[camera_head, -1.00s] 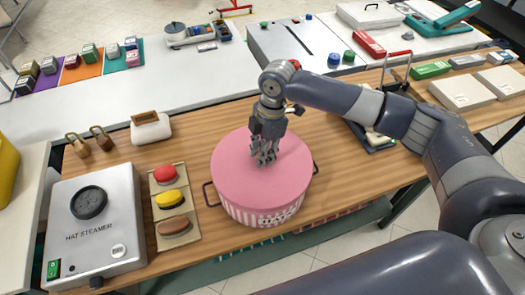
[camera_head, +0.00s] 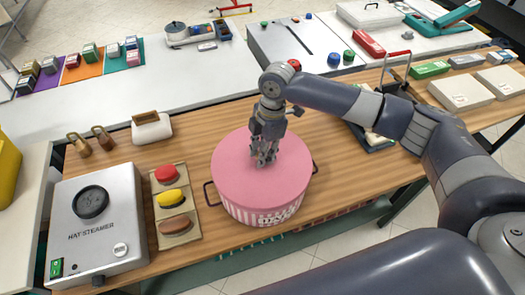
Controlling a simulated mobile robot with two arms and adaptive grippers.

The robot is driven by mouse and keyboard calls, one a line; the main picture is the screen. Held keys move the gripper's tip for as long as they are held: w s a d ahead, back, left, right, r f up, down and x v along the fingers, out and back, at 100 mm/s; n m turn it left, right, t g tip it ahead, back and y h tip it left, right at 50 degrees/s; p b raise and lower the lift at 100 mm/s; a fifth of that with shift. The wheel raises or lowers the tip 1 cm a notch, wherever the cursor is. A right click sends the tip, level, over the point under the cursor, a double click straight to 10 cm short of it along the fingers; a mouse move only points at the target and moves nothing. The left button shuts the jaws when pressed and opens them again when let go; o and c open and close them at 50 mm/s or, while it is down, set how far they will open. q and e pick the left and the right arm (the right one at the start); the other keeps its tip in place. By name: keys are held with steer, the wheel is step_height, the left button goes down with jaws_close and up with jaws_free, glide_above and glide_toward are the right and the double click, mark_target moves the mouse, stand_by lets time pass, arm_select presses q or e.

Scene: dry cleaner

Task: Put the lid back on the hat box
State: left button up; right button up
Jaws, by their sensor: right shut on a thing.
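The round hat box (camera_head: 262,216) stands on the wooden table. Its side is pink and white striped with lettering, and a dark handle shows at each side. The flat pink lid (camera_head: 240,180) sits on top of the box and looks level; the frames do not show clearly whether it is fully seated. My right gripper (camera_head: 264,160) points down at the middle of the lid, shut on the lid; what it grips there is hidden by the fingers. My left gripper is not in view.
The hat steamer (camera_head: 122,215) and a tray with red, yellow and brown pads (camera_head: 172,198) stand left of the box. Bare wooden table (camera_head: 215,119) lies behind the box.

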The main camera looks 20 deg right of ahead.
steer(key=shift+f+p, duration=0.15)
steer(key=shift+p, duration=0.65)
stand_by(0.9)
steer(key=o, duration=1.2)
steer(key=shift+c, duration=0.2)
steer(key=o, duration=0.5)
